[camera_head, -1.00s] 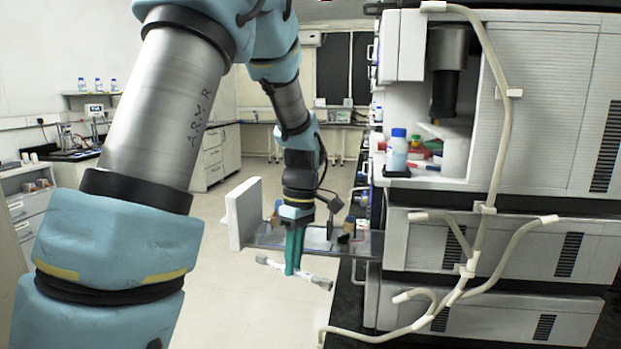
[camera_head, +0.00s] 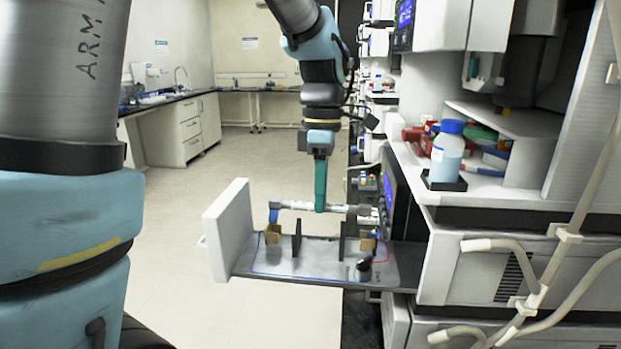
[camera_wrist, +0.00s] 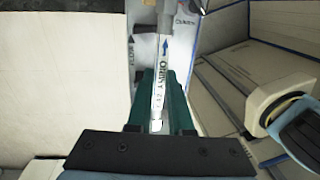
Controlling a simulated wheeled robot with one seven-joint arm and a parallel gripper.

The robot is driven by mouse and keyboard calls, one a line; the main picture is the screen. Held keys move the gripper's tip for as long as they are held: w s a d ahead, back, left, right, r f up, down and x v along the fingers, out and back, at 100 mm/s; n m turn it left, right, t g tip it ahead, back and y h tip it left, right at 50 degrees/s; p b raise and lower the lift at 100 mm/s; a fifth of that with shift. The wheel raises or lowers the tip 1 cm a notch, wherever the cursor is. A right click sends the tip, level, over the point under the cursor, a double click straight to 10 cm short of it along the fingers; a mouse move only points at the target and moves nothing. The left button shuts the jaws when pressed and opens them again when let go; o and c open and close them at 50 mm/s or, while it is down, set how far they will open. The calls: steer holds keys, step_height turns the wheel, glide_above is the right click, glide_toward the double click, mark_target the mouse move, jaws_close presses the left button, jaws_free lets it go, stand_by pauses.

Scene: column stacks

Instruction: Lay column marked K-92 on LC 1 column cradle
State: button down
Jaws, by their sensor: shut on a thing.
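My gripper (camera_head: 320,207), with green fingers, points down and is shut on a slim white and grey column (camera_head: 293,205). The column lies level, left to right, above the pulled-out tray (camera_head: 308,269). The tray carries a left tan block (camera_head: 273,234), a right tan block (camera_head: 367,244) and two dark uprights, which look like the cradle. The column appears apart from the blocks. I cannot read "LC 1".
The tray's white front panel (camera_head: 232,235) stands upright at its left end. A small black knob (camera_head: 364,264) is on the tray. Instrument modules stand to the right, with a blue-capped bottle (camera_head: 447,152) on a ledge and pale tubes in front. Open floor lies left.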

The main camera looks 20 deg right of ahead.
steer(key=f+b, duration=0.3)
steer(key=shift+w+f, duration=0.15)
steer(key=shift+w, duration=0.25)
steer(key=shift+d+f+b, duration=0.1)
steer(key=shift+f+b, duration=0.55)
steer(key=shift+f, duration=0.5)
steer(key=shift+f, duration=0.5)
steer(key=c, duration=0.7)
jaws_free()
steer(key=shift+c, duration=0.2)
